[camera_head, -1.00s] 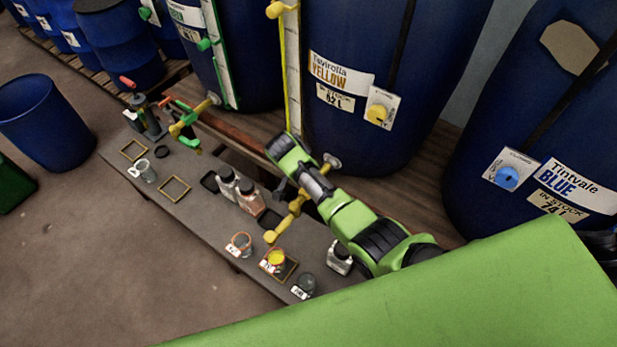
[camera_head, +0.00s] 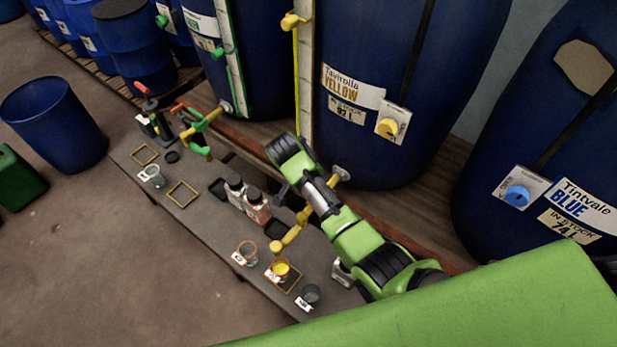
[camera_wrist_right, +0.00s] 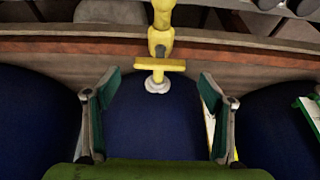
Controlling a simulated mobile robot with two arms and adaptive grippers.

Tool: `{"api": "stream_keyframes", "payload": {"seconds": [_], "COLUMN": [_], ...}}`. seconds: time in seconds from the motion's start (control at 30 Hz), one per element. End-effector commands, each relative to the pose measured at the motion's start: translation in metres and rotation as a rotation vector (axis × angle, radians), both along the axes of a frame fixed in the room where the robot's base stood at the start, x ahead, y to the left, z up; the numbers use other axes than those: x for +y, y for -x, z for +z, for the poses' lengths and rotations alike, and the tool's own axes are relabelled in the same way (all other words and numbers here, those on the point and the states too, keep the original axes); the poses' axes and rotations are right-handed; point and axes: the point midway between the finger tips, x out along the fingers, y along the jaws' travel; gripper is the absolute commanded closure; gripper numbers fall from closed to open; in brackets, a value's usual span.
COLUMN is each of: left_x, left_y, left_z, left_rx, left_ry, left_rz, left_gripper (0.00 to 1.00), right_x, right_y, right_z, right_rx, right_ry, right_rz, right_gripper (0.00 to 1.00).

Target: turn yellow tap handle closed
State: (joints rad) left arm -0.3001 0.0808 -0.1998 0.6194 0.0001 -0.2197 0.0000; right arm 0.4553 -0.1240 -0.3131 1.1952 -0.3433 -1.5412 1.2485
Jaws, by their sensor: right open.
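The yellow tap (camera_head: 287,240) sticks out from the Tavirolla Yellow vat (camera_head: 345,125) over the bench; my right arm covers part of it. In the right wrist view its yellow handle (camera_wrist_right: 160,65) is a crossbar lying across the picture, at right angles to the pipe, with a pale flange below it. My right gripper (camera_wrist_right: 160,88) is open, one finger on each side of the tap, with clear gaps and no contact seen. In the head view the right gripper (camera_head: 281,192) shows only as a small dark part beside the tap. My left gripper is not in view.
A cup with yellow contents (camera_head: 281,269) stands near the tap's spout on the grey bench (camera_head: 215,222). Bottles (camera_head: 257,206) and other cups stand close by. A green tap (camera_head: 198,127) is further left. The Tintvale Blue vat (camera_head: 480,215) is at right.

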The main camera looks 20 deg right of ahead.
Motion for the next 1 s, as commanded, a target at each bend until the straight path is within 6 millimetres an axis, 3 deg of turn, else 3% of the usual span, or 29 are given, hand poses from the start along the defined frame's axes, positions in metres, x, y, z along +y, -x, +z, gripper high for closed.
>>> {"api": "stream_keyframes", "payload": {"seconds": [0.2, 0.37, 1.0], "left_x": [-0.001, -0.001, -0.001], "left_y": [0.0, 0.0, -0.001], "left_z": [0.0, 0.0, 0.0], "left_rx": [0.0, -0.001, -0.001], "left_ry": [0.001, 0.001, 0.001], "left_rz": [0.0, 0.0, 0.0], "left_gripper": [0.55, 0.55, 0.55], "right_x": [0.013, 0.019, 0.019], "right_y": [0.01, 0.014, 0.016], "right_z": [0.04, 0.056, 0.061], "right_rx": [-0.002, -0.001, 0.002], "right_ry": [-0.002, -0.002, 0.0], "right_rz": [-0.001, -0.001, -0.002], "right_gripper": [0.25, 0.25, 0.25]}}
